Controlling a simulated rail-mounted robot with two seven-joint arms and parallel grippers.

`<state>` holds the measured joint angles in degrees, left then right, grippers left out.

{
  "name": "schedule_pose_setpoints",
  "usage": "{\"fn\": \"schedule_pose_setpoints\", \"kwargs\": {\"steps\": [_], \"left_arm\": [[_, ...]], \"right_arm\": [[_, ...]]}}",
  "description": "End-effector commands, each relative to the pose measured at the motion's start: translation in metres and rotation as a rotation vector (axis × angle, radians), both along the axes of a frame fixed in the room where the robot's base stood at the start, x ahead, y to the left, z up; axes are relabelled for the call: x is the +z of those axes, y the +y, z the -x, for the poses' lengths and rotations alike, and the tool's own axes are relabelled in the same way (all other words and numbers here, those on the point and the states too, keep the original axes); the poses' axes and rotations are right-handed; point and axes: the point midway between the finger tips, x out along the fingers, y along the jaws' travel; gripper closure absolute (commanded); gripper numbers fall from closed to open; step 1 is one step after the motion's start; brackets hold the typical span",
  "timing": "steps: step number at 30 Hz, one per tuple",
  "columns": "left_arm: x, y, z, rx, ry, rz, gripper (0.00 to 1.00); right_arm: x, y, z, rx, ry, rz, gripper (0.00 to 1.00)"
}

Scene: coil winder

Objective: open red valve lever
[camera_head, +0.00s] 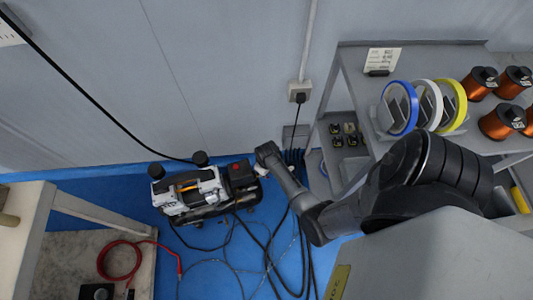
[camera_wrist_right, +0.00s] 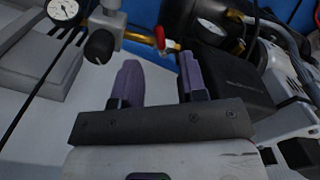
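The red valve lever (camera_wrist_right: 160,37) shows in the right wrist view, on a brass fitting (camera_wrist_right: 138,38) beside a grey block with a black knob (camera_wrist_right: 99,46). My right gripper (camera_wrist_right: 158,68) is open, its two purple fingers apart with nothing between them. The lever lies just beyond the fingertips, nearer the right finger; contact cannot be told. In the head view my right arm reaches down to the right end of the air compressor (camera_head: 185,192), where the lever cannot be made out. My left gripper is not in view.
A pressure gauge (camera_wrist_right: 63,10) is near the fitting. Black cables and hoses lie on the blue floor (camera_head: 205,278). A shelf (camera_head: 345,100) with tape rolls and copper wire spools stands at right. A red hose (camera_head: 121,262) lies on a board at lower left.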

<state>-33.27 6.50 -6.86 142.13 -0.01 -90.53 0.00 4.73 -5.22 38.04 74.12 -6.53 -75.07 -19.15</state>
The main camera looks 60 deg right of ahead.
Motion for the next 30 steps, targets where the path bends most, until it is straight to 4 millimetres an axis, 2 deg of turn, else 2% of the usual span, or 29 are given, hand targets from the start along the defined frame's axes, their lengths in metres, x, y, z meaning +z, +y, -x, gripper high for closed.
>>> {"fn": "schedule_pose_setpoints", "kwargs": {"steps": [1,3,12,25,30], "left_arm": [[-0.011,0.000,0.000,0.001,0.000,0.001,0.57],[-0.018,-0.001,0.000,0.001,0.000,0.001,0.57],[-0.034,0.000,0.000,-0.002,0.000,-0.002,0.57],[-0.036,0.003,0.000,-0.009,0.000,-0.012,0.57],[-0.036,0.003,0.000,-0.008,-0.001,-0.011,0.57]], "right_arm": [[-0.014,0.000,0.000,0.000,0.000,0.000,0.61],[-0.024,0.000,-0.001,0.000,0.001,0.000,0.61],[-0.052,0.000,-0.001,-0.001,-0.001,0.001,0.61],[-0.055,0.000,0.000,-0.001,-0.001,0.001,0.61],[-0.055,0.000,0.000,-0.001,-0.001,0.001,0.75]]}}
